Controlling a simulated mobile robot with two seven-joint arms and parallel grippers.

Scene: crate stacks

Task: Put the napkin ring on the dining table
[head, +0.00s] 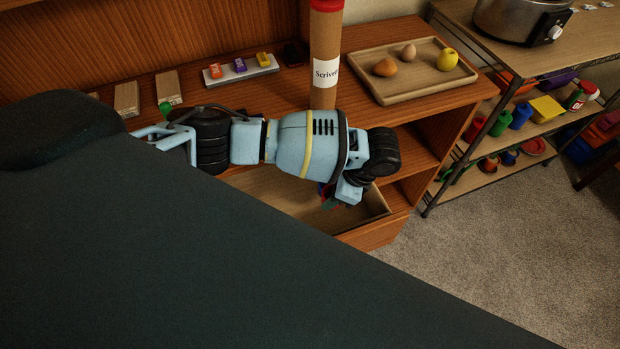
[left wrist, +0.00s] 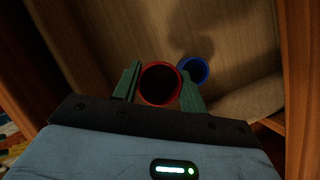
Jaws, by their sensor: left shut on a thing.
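My left gripper (left wrist: 163,88) reaches down into the open drawer (left wrist: 240,35) of a wooden cabinet. Its green fingers stand on either side of a red ring (left wrist: 161,102), shut on it. The ring looks like a short upright tube with a dark inside. A blue ring (left wrist: 194,61) stands in the drawer just beyond, close to the right finger. In the head view the left gripper (head: 331,197) is at the drawer, partly hidden by its wrist. I cannot tell the dining table in either view. My right gripper is not in view.
On the cabinet top are a tall brown tube with a red cap (head: 325,50), a wooden tray (head: 432,88) with several fruit-like items, and a white strip (head: 241,74) with small coloured pieces. A metal shelf (head: 545,62) stands right. Carpet (head: 500,240) is clear.

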